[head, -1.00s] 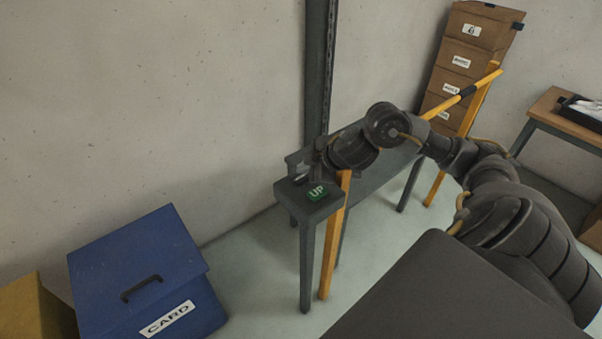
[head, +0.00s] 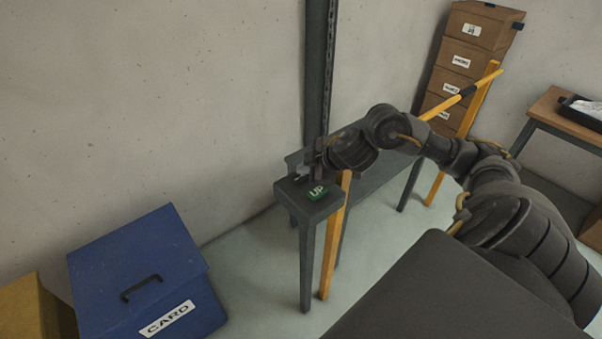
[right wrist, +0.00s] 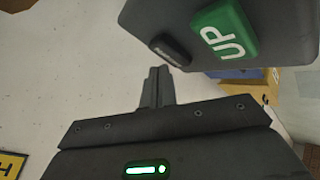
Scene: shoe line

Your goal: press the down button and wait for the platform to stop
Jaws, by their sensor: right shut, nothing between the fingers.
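The control box (head: 296,197) stands on a post, left of centre in the head view. Its green UP button (head: 317,192) is clear there and in the right wrist view (right wrist: 225,34). Beside UP, the right wrist view shows a dark button (right wrist: 170,50) with lettering too small to read. My right gripper (head: 304,171) is at the far side of the box. In the right wrist view its closed fingers (right wrist: 157,84) are empty, tips close to the dark button; I cannot tell whether they touch it. A grey flat surface (head: 374,168), possibly the platform, lies behind my right arm. My left gripper is out of view.
A blue CARD bin (head: 135,257) and a yellow bin (head: 38,307) stand at lower left. A yellow rail (head: 332,240) runs beside the box's post. Stacked brown boxes (head: 478,55) stand at the back right, near a table (head: 550,112) with a black tray (head: 580,110).

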